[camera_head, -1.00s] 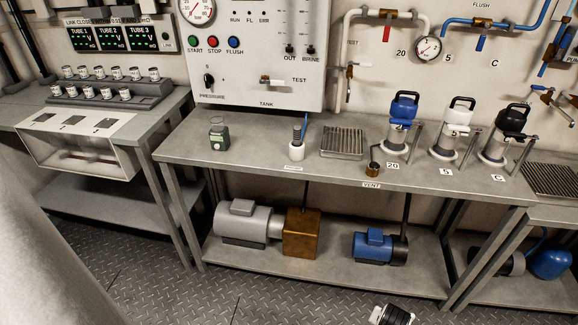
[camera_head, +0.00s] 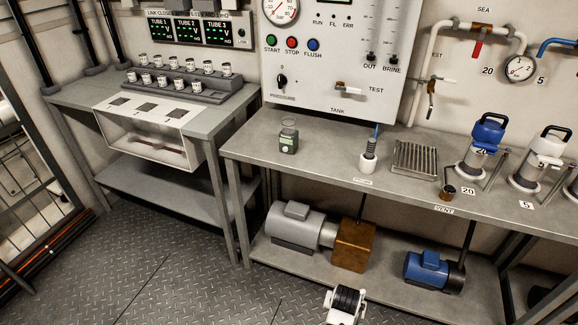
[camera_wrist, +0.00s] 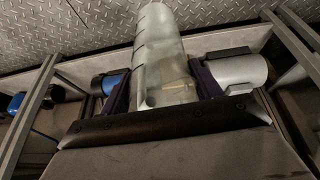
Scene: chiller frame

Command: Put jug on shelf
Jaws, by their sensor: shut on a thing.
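The jug (camera_wrist: 160,45) is a clear, glassy cylinder with dark graduation marks, seen in the wrist view. My gripper (camera_wrist: 160,82) is shut on it, with one dark finger on each side. Its far end reaches toward the top edge of the wrist view, over the chequered floor. In the head view only a white and black part of my arm shows at the bottom, and the jug cannot be made out. Two low shelves show: a bare one (camera_head: 185,188) under the left bench and one (camera_head: 390,292) under the middle bench.
The middle shelf bears a grey motor (camera_head: 295,228) with a brown box (camera_head: 353,246) and a blue pump (camera_head: 432,270). A small green-labelled bottle (camera_head: 288,137) stands on the bench above. A clear-fronted box (camera_head: 150,150) hangs at the left bench. Open floor (camera_head: 165,260) lies in front.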

